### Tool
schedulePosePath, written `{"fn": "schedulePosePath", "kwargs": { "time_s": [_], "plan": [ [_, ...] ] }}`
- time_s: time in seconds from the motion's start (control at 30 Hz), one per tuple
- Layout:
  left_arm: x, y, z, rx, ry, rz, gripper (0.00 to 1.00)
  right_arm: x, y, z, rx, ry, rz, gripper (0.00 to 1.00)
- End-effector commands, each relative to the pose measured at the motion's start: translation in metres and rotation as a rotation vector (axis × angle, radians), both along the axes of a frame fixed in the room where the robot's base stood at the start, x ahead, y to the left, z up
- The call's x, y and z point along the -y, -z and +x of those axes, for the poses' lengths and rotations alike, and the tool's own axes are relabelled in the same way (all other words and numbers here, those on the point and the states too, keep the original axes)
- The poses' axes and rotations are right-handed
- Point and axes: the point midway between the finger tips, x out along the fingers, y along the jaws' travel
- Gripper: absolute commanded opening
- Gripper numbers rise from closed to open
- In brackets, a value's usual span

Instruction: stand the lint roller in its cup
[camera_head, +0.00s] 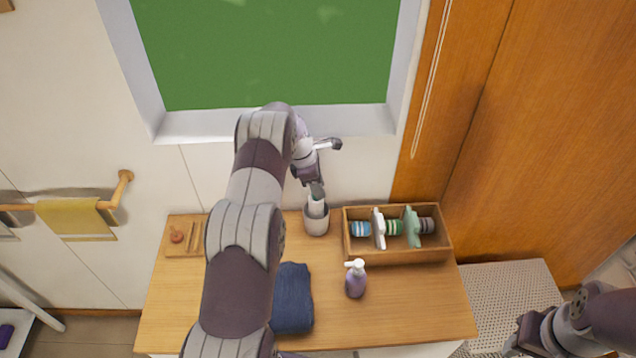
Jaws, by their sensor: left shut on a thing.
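The cup (316,226), whitish and round, stands on the wooden cart top near its back edge. The lint roller (317,203) shows as a pale cylinder, upright or nearly so, at the cup's mouth with its lower end hidden inside the rim. My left gripper (316,187) is right above the cup, pointing down, shut on the lint roller's upper end. Whether the roller touches the cup's bottom is hidden. My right gripper (522,338) is low at the right, away from the cup; its fingers are too unclear to read.
A wooden box (398,258) with rolls and dividers stands right of the cup. A purple pump bottle (356,279) and a folded blue cloth (292,298) are in front. A small wooden tray (179,238) is at the left. The front right of the cart top is clear.

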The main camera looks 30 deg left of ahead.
Motion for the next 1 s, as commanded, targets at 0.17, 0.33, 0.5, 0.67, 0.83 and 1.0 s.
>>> {"fn": "schedulePosePath", "kwargs": {
  "time_s": [0.17,0.33,0.5,0.67,0.83,1.0],
  "plan": [
    [0.0,0.008,0.0,0.0,0.0,0.0,0.0,0.0,0.006,0.0,0.0,0.0,0.0,0.43],
    [0.0,0.008,0.0,0.0,0.0,0.0,0.0,0.0,0.005,0.0,0.0,0.0,0.0,0.43],
    [0.0,0.007,0.0,0.0,0.0,0.0,0.62,0.0,0.005,0.0,0.0,0.0,0.0,0.43],
    [0.0,0.007,0.0,0.0,0.0,0.0,0.62,0.0,0.005,0.0,0.0,0.0,0.0,0.43],
    [-0.003,0.002,-0.001,0.002,0.0,0.001,0.62,0.0,0.011,0.0,0.0,0.0,0.0,0.43],
    [-0.013,-0.034,-0.007,0.006,-0.001,0.003,0.62,0.0,0.032,0.0,0.0,0.0,0.0,0.43]
  ]
}}
